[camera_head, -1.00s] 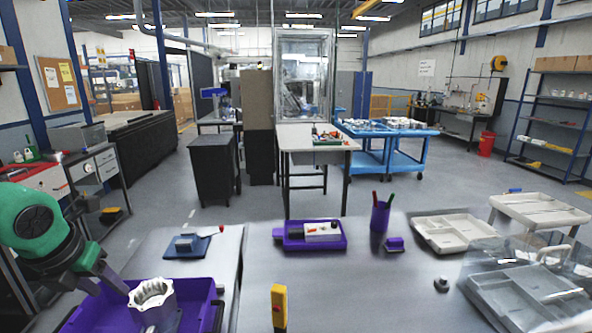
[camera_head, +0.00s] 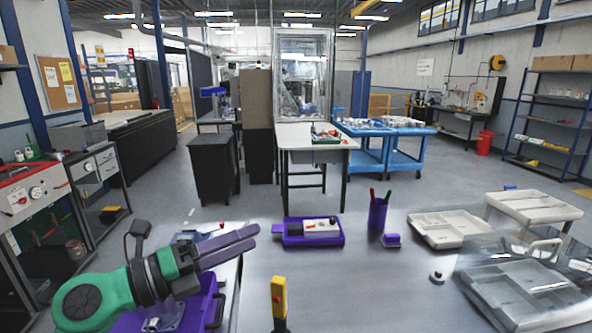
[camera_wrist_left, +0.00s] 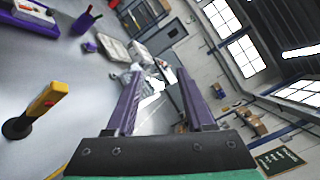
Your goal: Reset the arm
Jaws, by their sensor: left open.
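My left gripper (camera_head: 255,237) reaches in from the lower left over the near work surface, its two long purple-grey fingers pointing right and slightly up. It is raised clear of the objects around it. In the left wrist view the fingers (camera_wrist_left: 160,73) stand well apart with nothing held between them. A purple bin (camera_head: 207,305) lies below my green left arm at the lower left. A silver machined housing (camera_head: 165,318) in the bin is mostly hidden by the arm. My right gripper is not in view.
A yellow-and-black upright post (camera_head: 279,300) stands at the front; it also shows in the left wrist view (camera_wrist_left: 45,97). Beyond are a purple tray (camera_head: 313,241) with a white device and a purple pen cup (camera_head: 377,215). Pale trays (camera_head: 450,228) lie at the right. The middle table is mostly clear.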

